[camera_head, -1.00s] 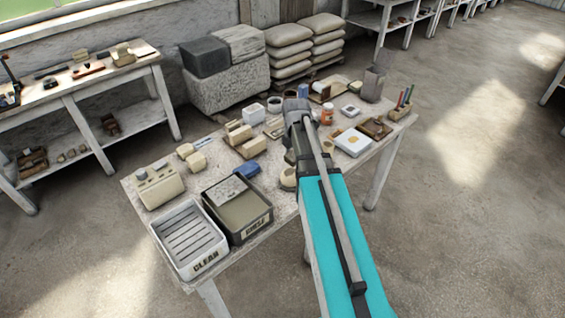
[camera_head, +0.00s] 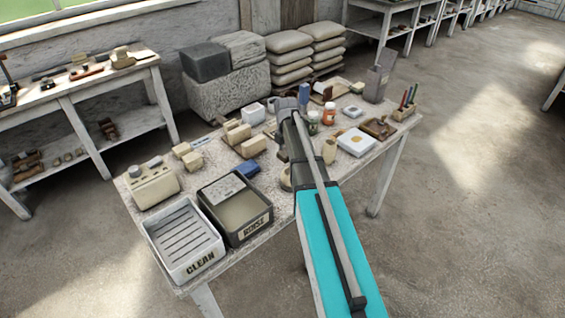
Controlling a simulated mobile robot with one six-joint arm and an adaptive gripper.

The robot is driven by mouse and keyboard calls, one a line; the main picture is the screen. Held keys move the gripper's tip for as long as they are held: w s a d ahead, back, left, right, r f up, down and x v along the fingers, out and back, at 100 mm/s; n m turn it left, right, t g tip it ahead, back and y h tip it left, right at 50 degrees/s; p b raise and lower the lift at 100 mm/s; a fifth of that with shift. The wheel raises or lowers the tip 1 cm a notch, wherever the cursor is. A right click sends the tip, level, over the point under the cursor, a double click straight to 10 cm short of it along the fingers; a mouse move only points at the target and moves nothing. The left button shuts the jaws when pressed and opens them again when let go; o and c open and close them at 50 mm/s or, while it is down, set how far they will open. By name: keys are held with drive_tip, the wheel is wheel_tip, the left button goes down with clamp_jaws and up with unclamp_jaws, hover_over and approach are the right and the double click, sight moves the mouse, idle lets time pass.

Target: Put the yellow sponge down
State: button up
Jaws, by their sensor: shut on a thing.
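My arm reaches away from me over the cluttered workbench (camera_head: 268,199). My gripper (camera_head: 286,112) is at its far end, above the middle of the bench, seen from behind. Its fingertips are hidden by the wrist. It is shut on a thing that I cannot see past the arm. I cannot make out the yellow sponge clearly anywhere on the bench. A white tray marked CLEAN (camera_head: 203,265) and a dark tray marked RINSE (camera_head: 254,228) stand side by side at the near left end.
Cream blocks (camera_head: 250,147), a blue item (camera_head: 246,168), an orange jar (camera_head: 329,115), a small beige bottle (camera_head: 329,151) and a white square piece (camera_head: 356,142) crowd the bench. A pen holder (camera_head: 402,113) stands at the right edge. Bare patches are small.

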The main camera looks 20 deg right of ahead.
drive_tip(key=shift+w+f+b, duration=0.55)
drive_tip(key=shift+f+b, duration=0.15)
drive_tip(key=shift+s+f+b, duration=0.15)
drive_tip(key=shift+f+b, duration=1.15)
drive_tip(key=shift+f, duration=0.05)
drive_tip(key=shift+f, duration=0.1)
drive_tip(key=o, duration=1)
drive_tip(key=shift+c, duration=0.2)
wheel_tip(320, 180, up, 12)
drive_tip(key=p, duration=1.2)
drive_tip(key=shift+d, duration=0.1)
